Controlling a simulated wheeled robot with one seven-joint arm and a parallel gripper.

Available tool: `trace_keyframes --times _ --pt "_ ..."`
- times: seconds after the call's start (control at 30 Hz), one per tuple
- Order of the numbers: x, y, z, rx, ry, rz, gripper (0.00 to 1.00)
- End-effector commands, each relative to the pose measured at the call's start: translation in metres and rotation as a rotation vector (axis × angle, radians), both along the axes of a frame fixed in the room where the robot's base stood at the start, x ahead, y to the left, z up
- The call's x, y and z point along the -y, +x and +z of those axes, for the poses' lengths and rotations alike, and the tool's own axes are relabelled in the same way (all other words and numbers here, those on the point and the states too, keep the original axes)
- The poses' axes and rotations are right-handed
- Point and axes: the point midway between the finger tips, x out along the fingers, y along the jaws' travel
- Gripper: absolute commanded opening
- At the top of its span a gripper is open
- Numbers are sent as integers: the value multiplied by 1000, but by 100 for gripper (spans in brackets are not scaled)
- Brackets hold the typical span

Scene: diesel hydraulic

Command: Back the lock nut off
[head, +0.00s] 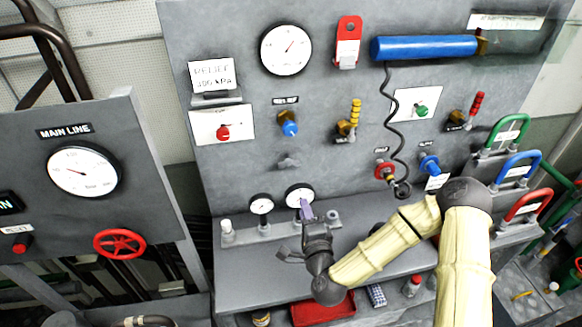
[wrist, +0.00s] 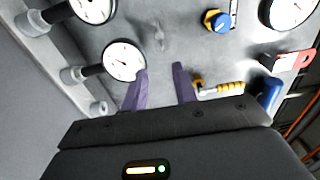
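No part is marked as a lock nut. A blue knob (head: 289,128) with a yellow collar sits on the grey panel under a small label. It also shows at the top of the wrist view (wrist: 222,20), where a yellow fitting (wrist: 209,16) shows beside it. Below the knob is a small grey winged piece (head: 287,161), also in the wrist view (wrist: 158,38). I cannot tell which piece is the lock nut. My gripper (head: 306,208) is below these parts, in front of a small gauge. Its purple fingers are apart and empty in the wrist view (wrist: 161,86).
Small gauges (head: 261,205) (wrist: 124,59) stand on stems along the ledge close to my gripper. A yellow-handled valve (head: 348,122) is right of the knob, and a coiled black cord (head: 392,120) hangs beyond it. A white card (head: 212,76) is at upper left.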

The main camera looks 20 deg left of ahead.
Motion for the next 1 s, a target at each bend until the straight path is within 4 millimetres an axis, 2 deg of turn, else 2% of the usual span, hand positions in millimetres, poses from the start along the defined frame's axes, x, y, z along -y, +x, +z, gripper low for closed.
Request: trace_keyframes --times 0.37,1.0 --pt "-5 8 1 3 -4 0 29" --pt "-52 84 2 1 -5 1 29"
